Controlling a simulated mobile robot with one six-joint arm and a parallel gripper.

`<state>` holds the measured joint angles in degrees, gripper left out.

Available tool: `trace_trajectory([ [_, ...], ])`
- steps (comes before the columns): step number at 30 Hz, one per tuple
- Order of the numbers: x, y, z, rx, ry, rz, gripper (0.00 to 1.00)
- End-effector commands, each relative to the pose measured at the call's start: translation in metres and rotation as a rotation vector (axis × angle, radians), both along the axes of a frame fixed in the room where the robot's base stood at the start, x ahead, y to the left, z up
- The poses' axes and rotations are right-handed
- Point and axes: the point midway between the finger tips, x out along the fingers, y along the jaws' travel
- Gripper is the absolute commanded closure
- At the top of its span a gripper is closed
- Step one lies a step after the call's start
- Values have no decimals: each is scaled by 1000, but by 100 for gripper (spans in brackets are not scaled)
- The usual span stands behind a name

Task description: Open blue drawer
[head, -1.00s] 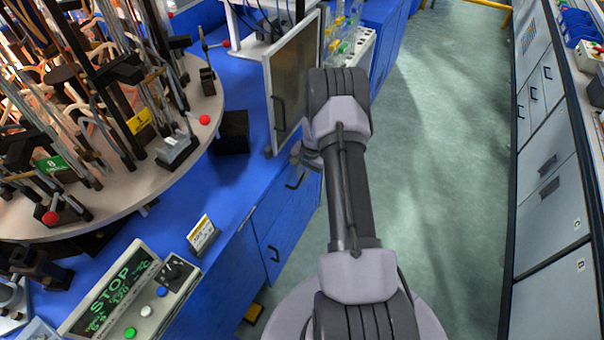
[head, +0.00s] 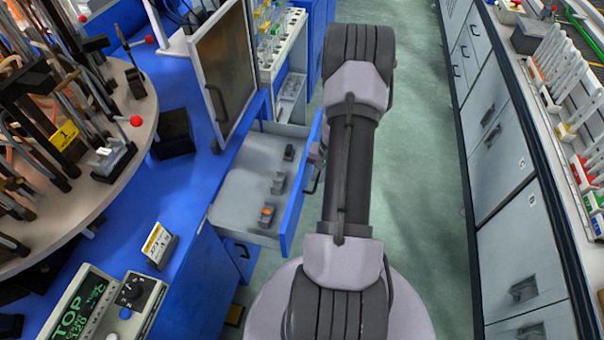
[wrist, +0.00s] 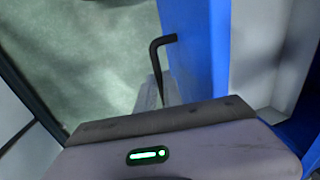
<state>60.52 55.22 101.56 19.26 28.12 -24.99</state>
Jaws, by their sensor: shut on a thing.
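The blue drawer (head: 301,192) is pulled out from the blue bench, with its grey inside showing in the head view. Its blue front also shows in the wrist view (wrist: 190,45). A black bar handle (wrist: 162,68) stands on that front, and its lower part is hidden behind my gripper. My gripper (wrist: 152,95) is shut on the handle. In the head view my arm hides most of the gripper. Several small dark items (head: 278,183) lie inside the drawer, one with an orange patch (head: 267,212).
A framed panel (head: 226,70) stands on the bench above the drawer. A closed blue drawer (head: 240,258) is below. Grey cabinets (head: 505,170) line the right side. The green floor (head: 425,150) between is clear.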

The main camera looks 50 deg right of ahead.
Motion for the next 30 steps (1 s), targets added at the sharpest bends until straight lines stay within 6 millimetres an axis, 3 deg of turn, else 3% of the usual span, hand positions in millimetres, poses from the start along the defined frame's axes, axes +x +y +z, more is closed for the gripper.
trace_trajectory([
  [9,-22,-9,0,1,0,0,100],
  [21,-23,-9,0,2,1,0,100],
  [22,-23,-9,0,2,1,0,83],
  [24,-23,-9,0,2,1,0,70],
  [30,-23,-9,0,1,0,0,67],
])
